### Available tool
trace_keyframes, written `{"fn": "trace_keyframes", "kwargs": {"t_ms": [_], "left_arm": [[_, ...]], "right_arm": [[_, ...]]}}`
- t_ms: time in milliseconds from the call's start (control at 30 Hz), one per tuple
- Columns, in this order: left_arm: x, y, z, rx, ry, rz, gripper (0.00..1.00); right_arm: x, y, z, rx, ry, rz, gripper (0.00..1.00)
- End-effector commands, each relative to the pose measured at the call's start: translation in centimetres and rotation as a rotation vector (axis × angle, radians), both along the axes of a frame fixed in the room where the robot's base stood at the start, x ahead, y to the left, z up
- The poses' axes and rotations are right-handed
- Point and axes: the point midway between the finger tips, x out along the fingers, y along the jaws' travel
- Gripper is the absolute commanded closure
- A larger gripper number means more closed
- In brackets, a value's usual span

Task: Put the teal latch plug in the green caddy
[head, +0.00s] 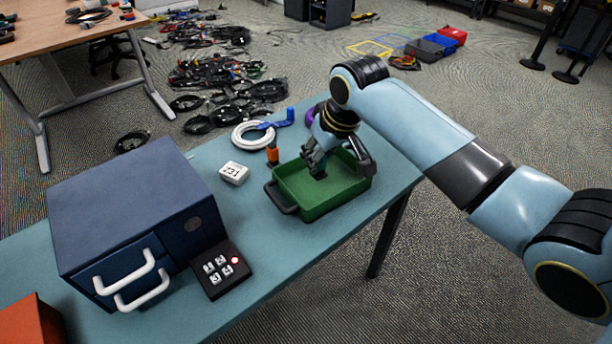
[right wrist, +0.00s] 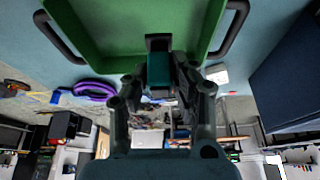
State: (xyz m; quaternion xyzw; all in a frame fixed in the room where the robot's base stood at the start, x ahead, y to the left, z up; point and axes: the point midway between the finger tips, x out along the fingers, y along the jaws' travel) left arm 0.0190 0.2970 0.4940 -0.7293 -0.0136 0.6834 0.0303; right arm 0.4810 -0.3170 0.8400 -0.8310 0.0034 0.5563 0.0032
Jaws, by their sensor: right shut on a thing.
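The green caddy (head: 306,212) with dark side handles stands on the teal table. My right gripper (head: 318,168) is over the caddy's inside, reaching in from the upper right. In the right wrist view, my right gripper (right wrist: 162,95) is shut on the teal latch plug (right wrist: 159,75), which has a dark end. The plug is held in front of the green caddy floor (right wrist: 140,22); whether it touches the floor I cannot tell. In the head view the plug is mostly hidden by the fingers. My left gripper is not in view.
An orange plug (head: 272,154), a white block marked 231 (head: 233,173), a white cable coil (head: 243,140), a blue connector (head: 282,121) and a purple coil (head: 310,117) lie around the caddy. A blue cabinet (head: 130,205) and dark keypad (head: 220,268) stand left. Table is clear below the caddy.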

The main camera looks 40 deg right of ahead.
Motion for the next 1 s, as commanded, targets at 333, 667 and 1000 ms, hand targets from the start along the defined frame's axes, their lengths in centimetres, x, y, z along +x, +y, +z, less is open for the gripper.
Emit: {"fn": "trace_keyframes", "kwargs": {"t_ms": [333,667,1000], "left_arm": [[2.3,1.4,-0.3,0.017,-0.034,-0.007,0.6],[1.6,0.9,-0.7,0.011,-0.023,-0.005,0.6],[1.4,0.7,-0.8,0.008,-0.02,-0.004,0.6]], "right_arm": [[1.8,2.3,-3.1,-0.001,0.004,-0.001,1.0],[1.8,2.2,-5.8,-0.003,0.0,-0.001,1.0],[1.8,2.2,-6.0,-0.002,0.001,-0.001,0.66]]}}
